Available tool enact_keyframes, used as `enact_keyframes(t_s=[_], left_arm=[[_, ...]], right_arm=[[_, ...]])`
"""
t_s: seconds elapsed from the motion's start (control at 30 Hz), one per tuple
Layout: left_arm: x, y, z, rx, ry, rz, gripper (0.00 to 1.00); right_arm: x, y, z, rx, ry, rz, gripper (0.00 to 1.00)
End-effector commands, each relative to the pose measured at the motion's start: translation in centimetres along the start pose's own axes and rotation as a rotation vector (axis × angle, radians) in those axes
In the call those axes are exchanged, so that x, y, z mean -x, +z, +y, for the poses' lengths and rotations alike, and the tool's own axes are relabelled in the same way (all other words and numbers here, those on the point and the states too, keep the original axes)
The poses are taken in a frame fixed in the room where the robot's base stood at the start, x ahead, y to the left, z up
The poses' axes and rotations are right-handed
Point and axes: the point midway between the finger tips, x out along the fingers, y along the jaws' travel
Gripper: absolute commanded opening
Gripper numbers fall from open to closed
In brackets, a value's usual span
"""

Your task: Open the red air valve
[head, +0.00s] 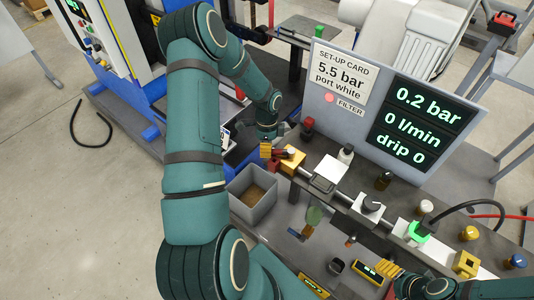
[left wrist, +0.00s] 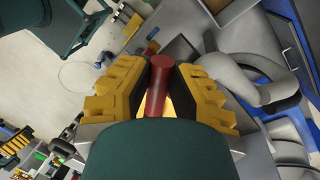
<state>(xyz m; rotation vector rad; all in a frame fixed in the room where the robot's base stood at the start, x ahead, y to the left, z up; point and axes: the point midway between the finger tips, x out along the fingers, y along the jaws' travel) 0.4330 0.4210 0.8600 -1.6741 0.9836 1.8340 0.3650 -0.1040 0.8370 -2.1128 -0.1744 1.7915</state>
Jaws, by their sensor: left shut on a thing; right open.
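The red air valve has a red handle (head: 280,153) on a yellow block (head: 293,163) at the left end of the pipe row. My left gripper (head: 270,151) is at that handle. In the left wrist view the red handle (left wrist: 158,86) sits between the yellow fingers of my left gripper (left wrist: 160,85), which is shut on it. Part of the valve is hidden by the fingers. The display panel (head: 418,120) reads 0.2 bar, 0 l/min and drip 0. My right gripper (head: 388,270) is open at the front edge of the bench, away from the valve.
A set-up card (head: 342,73) reads 5.5 bar, port white; a red lamp glows beside FILTER. A grey bin (head: 240,210) stands left of the pipe row. A regulator knob (head: 372,204), a green-lit part (head: 417,231), a black hose and several coloured caps lie to the right.

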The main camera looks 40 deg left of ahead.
Motion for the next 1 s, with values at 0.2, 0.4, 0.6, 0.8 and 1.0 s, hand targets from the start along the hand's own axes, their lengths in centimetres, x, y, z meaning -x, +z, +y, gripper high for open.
enact_keyframes(t_s=[0.2, 0.4, 0.6, 0.8, 1.0], left_arm=[[0.0, -0.2, -1.6, -0.199, 0.004, -0.040, 0.00], [0.3, -0.7, -2.9, -0.362, 0.005, -0.073, 0.00], [0.5, -1.1, -3.8, -0.484, 0.005, -0.096, 0.00], [0.6, -1.5, -4.3, -0.561, 0.004, -0.111, 0.00], [0.6, -1.6, -4.5, -0.593, 0.005, -0.116, 0.00]], right_arm=[[-0.1, 0.0, 0.0, 0.000, 0.000, 0.000, 0.72], [-0.2, 0.0, 0.1, 0.000, 0.000, 0.000, 0.72], [-0.3, 0.0, 0.1, 0.000, 0.001, 0.000, 0.72], [-0.3, 0.0, 0.1, 0.000, 0.001, 0.000, 0.72], [-0.4, 0.1, 0.1, 0.000, 0.001, 0.000, 0.72]])
